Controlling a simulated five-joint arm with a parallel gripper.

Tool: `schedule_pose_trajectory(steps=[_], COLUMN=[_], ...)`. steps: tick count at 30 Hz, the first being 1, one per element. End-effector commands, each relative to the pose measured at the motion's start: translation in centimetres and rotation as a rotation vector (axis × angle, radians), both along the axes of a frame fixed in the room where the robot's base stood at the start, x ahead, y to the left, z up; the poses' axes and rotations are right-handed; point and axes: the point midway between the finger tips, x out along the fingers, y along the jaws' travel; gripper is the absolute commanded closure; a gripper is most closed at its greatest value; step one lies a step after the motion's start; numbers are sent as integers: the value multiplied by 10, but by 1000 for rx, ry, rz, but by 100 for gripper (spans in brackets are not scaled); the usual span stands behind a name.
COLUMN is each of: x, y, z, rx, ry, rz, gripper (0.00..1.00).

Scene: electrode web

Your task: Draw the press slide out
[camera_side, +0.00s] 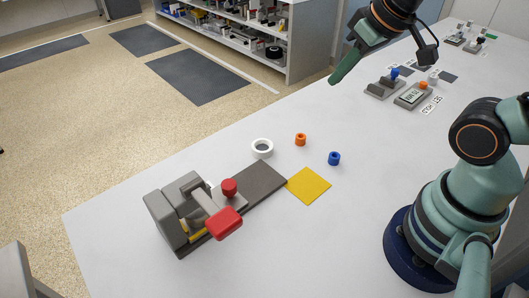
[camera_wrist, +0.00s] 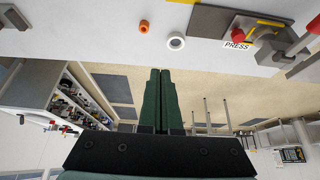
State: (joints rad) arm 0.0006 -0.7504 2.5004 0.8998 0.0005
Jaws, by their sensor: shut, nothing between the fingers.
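The press (camera_side: 172,222) stands at the table's left in the side view, a grey frame on a dark base plate (camera_side: 262,182) that runs to the right. A red knob (camera_side: 229,187) sits just right of the frame; it also shows in the wrist view (camera_wrist: 238,34). A lever with a red grip (camera_side: 224,223) leans from the frame toward the front right. Something yellow shows inside the frame; the rest of the slide there is hidden. My gripper (camera_side: 332,81) is shut and empty, high and well to the right of the press. Its green fingers (camera_wrist: 160,72) lie together in the wrist view.
A white ring (camera_side: 262,147), an orange ring (camera_side: 300,139) and a blue ring (camera_side: 334,158) lie behind the plate. A yellow square (camera_side: 308,186) lies at its right end. A grey device with a display (camera_side: 413,96) stands farther back. The front middle of the table is clear.

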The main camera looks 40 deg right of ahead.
Motion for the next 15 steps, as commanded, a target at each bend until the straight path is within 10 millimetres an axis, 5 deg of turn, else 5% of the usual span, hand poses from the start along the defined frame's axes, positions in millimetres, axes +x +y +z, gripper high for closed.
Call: schedule_pose_trajectory(steps=[10, 15], x=[0, 4], y=[0, 5], z=[0, 1], rx=[0, 3], ry=[0, 14], rz=[1, 11], gripper=[100, 39])
